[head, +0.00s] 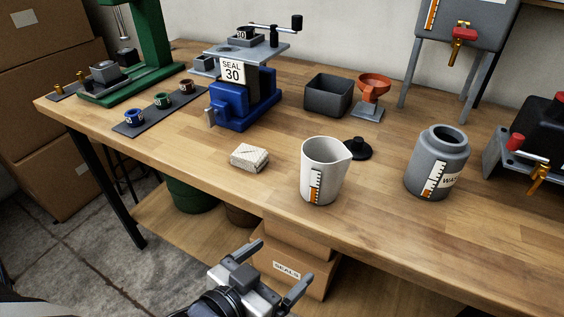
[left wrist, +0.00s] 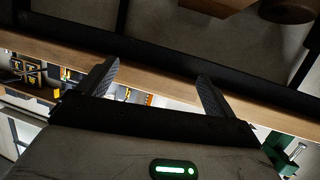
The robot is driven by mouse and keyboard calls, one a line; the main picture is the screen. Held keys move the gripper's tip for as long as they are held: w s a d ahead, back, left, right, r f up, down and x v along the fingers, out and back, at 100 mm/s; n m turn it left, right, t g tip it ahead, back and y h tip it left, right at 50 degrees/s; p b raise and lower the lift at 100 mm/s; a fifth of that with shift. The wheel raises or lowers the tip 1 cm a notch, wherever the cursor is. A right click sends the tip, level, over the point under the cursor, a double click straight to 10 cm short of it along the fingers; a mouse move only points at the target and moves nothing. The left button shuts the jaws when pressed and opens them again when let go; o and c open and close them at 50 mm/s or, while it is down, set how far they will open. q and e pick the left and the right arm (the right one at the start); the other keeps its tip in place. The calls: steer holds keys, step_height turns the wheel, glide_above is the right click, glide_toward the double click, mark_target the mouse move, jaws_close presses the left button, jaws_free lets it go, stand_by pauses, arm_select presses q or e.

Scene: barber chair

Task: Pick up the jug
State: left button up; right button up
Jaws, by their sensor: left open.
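The jug (head: 322,172) is a white pitcher with a spout at its right and an orange and black scale on its side. It stands upright near the front edge of the wooden bench (head: 400,236). My left gripper (head: 272,268) is open and empty in the head view, in front of the bench edge, below and to the left of the jug. In the left wrist view the two fingers of the left gripper (left wrist: 158,78) are spread apart with nothing between them. The jug cannot be made out in that view. My right gripper is not in view.
A grey jar (head: 436,165) stands right of the jug. A black lid (head: 357,149) lies just behind it. A folded cloth (head: 249,157) lies to its left. A blue vise-like press (head: 243,100), grey bin (head: 328,95) and orange funnel (head: 373,88) stand farther back.

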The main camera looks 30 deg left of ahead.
mark_target(311, 181)
arm_select(q)
step_height(311, 181, up, 11)
steer(key=a+t, duration=0.2)
steer(key=t, duration=0.2)
steer(key=w, duration=0.3)
steer(key=w+d, duration=0.1)
steer(key=w, duration=0.5)
steer(key=shift+w+d+f, duration=0.1)
steer(key=shift+d, duration=0.3)
steer(key=shift+w+d, duration=0.25)
steer(key=shift+w, duration=0.6)
steer(key=w, duration=0.1)
steer(key=w+d, duration=0.1)
steer(key=w, duration=0.1)
steer(key=shift+w+d, duration=0.1)
steer(key=shift+w, duration=0.55)
steer(key=shift+f, duration=0.1)
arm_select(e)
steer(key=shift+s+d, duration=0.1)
arm_select(q)
steer(key=c, duration=1.5)
